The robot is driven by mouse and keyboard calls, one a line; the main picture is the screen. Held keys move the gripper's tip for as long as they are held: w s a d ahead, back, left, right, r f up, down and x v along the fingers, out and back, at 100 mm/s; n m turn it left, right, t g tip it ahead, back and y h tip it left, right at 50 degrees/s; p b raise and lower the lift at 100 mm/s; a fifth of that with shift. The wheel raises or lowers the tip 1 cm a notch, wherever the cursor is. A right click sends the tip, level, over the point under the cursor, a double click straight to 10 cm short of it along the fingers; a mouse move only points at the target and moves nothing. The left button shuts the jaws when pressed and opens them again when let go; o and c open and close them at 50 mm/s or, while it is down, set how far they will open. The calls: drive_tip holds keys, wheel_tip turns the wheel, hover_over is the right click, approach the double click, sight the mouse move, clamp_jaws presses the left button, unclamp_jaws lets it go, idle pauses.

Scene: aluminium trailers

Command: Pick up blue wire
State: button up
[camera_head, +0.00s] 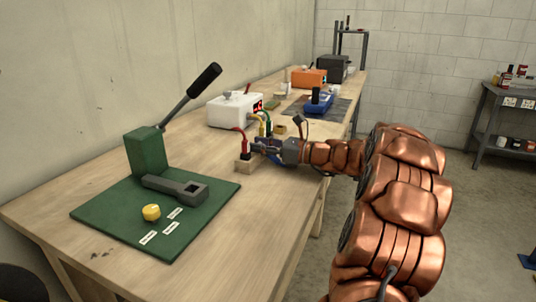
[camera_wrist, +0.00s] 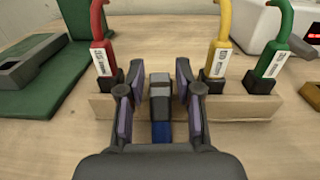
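The blue wire (camera_wrist: 162,133) shows as a short blue piece with a grey-and-black plug end, low in the middle of the wrist view. It is in front of or at a wooden block (camera_wrist: 240,108); which one is hard to tell. My gripper (camera_wrist: 160,92) is open, with one finger on each side of the plug and a narrow gap visible on both sides. My palm hides the rest of the wire. In the head view my gripper (camera_head: 264,149) is at the wooden block (camera_head: 244,165), and the wire is mostly hidden there.
Red (camera_wrist: 102,45), yellow (camera_wrist: 219,45) and green (camera_wrist: 277,50) wires stand upright in the block beside my fingers. A white power box (camera_head: 234,110) is behind. A green-based lever press (camera_head: 150,150) stands left. A blue meter (camera_head: 318,103) and orange box (camera_head: 309,78) are farther back.

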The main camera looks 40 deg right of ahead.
clamp_jaws()
drive_tip(key=shift+r+p, duration=0.45)
drive_tip(key=shift+r, duration=1.2)
drive_tip(key=shift+s+r, duration=0.15)
drive_tip(key=shift+r, duration=0.05)
drive_tip(key=s+a, duration=0.3)
drive_tip(key=s, duration=0.4)
drive_tip(key=s+a+r, duration=0.1)
drive_tip(key=s+a, duration=0.3)
drive_tip(key=s, duration=0.3)
drive_tip(key=shift+r, duration=0.15)
drive_tip(key=shift+a, duration=0.15)
